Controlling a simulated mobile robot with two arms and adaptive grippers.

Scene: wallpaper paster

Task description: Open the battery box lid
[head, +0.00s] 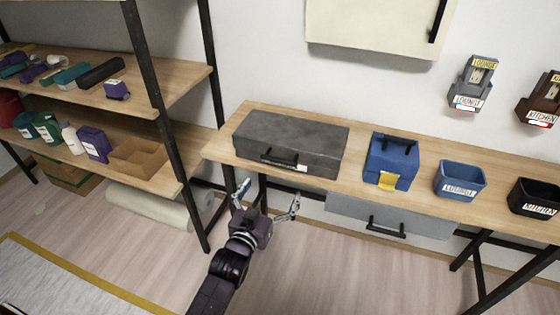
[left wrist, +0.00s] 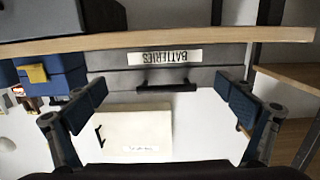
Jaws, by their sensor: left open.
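The battery box is a long grey case (head: 290,135) on the wooden bench, with its lid shut. A black handle (head: 278,160) sits on its front, with part of a white label showing below. The left wrist view looks upside down and shows the grey box front (left wrist: 110,58), its BATTERIES label (left wrist: 165,57) and the black handle (left wrist: 168,86). My left gripper (head: 268,195) is open and empty, in front of the bench edge and apart from the box. In the left wrist view its fingers (left wrist: 160,92) stand wide on either side of the handle. My right gripper is not in view.
On the bench (head: 225,147), a blue box (head: 397,153) with a yellow tag, a blue bin (head: 461,174) and a black bin (head: 532,190) stand right of the case. A drawer (head: 390,215) hangs below. A shelf rack (head: 150,95) stands left. A cream cabinet (head: 380,25) hangs above.

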